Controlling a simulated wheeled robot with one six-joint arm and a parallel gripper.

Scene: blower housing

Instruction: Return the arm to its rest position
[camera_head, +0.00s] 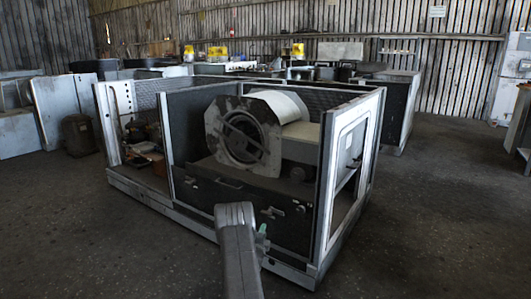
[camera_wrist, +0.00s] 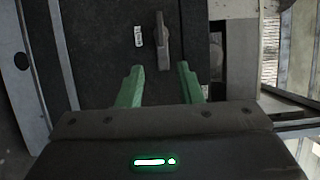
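My arm is at the lower middle of the head view, reaching toward the front of the blower housing (camera_head: 165,196). The green tips of my gripper (camera_head: 262,237) show just right of my arm, in front of the dark lower panel (camera_head: 222,194). In the wrist view, the two green fingers of my gripper (camera_wrist: 159,78) are spread apart with nothing between them. The fingers appear clear of the handle; the exact gap cannot be told.
The blower (camera_head: 245,130) sits inside the housing above the panel. A pale-framed side door (camera_head: 347,180) stands at the housing's right. A dark drum (camera_head: 79,135) stands at left. Cluttered benches line the back. The floor (camera_head: 440,220) at right is clear.

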